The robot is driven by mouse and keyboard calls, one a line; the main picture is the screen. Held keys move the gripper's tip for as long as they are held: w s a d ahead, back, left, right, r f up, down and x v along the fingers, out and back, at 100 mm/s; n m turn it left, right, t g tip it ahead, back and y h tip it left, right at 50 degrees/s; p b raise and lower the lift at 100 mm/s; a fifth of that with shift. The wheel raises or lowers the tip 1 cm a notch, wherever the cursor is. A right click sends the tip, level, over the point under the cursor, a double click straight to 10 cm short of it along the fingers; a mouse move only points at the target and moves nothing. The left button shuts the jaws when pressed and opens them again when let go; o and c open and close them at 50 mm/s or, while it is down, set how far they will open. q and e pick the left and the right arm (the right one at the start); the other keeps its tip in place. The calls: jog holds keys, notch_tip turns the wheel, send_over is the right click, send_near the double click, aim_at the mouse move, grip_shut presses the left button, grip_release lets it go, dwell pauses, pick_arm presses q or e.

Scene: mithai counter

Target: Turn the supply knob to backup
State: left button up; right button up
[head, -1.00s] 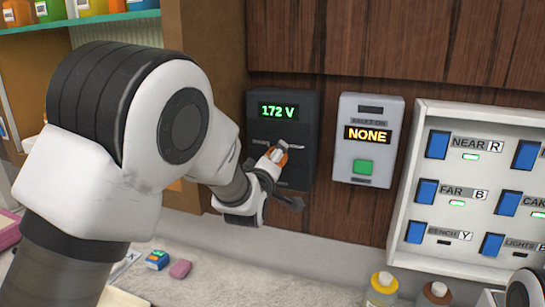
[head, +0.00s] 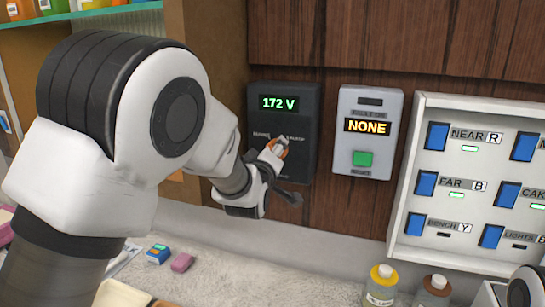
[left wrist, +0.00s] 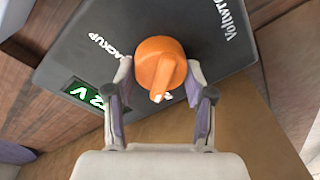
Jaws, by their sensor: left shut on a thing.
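The supply knob is orange and sits on a black panel (head: 260,120) with a green "172 V" display. In the left wrist view the knob (left wrist: 160,62) has a raised ridge that runs toward the bottom of the picture. The "BACKUP" label lies to its upper left there, and a white mark beside the ridge is partly hidden. My left gripper (head: 277,147) reaches the panel and is shut on the knob. In the left wrist view its fingers (left wrist: 160,75) stand on either side of the knob. My right gripper is not in view.
A grey box (head: 368,105) reading "NONE" with a green button is right of the panel. Farther right is a white switch board (head: 404,190) with blue switches.

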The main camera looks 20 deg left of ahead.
pick_arm(q)
jog(key=m+b, duration=0.3)
jog(key=shift+w, duration=0.1)
jog(key=m+b, duration=0.4)
jog(key=m, duration=0.1)
jog(key=shift+d+t+h, duration=0.1)
jog(key=shift+t+h, duration=0.2)
jog(key=shift+t, duration=0.1)
jog(key=m+b, duration=0.3)
jog(key=m, duration=0.2)
jog(key=shift+h, duration=0.3)
jog(key=m+b, duration=0.2)
jog(key=m, duration=0.2)
jog(key=shift+d+m+h, duration=0.15)
jog(key=shift+m+h, duration=0.15)
jog(key=shift+m, duration=0.1)
jog(key=shift+r+b, duration=0.1)
jog(key=shift+b, duration=0.2)
